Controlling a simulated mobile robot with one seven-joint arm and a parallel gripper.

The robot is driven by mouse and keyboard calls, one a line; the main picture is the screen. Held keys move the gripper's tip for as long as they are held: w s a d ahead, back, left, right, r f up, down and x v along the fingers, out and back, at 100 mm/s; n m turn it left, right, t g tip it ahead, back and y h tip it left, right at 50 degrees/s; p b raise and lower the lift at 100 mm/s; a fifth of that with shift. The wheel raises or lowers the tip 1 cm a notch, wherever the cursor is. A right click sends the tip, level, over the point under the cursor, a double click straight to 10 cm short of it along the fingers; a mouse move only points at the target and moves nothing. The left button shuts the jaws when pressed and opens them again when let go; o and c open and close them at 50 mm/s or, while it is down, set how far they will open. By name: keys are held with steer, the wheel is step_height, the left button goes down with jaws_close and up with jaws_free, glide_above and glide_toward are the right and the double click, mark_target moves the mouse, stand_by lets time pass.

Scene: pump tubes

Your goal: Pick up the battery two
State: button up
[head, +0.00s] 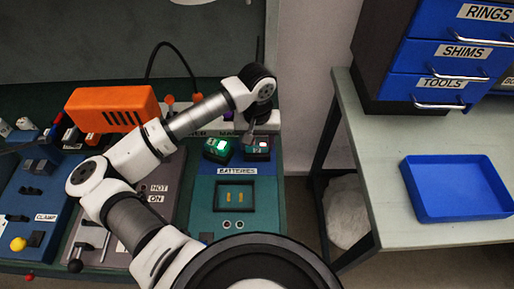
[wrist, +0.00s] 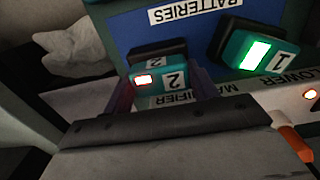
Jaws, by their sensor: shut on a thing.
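Battery two (wrist: 160,77) is a teal and black block marked "2" with a small red light. In the wrist view it sits between the fingers of my gripper (wrist: 160,88), which is shut on it. In the head view battery two (head: 258,146) is at the right of the teal batteries panel, with my gripper (head: 250,136) over it. Battery one (wrist: 256,52), with a green light and a "1", stands apart beside it. It also shows in the head view (head: 217,148). I cannot tell whether battery two is still in its seat.
An orange box (head: 112,106) stands to the left behind my arm. A blue tray (head: 457,188) lies on the side table at right. A gap separates the benches.

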steer(key=shift+c, duration=1.4)
steer(key=shift+r, duration=0.15)
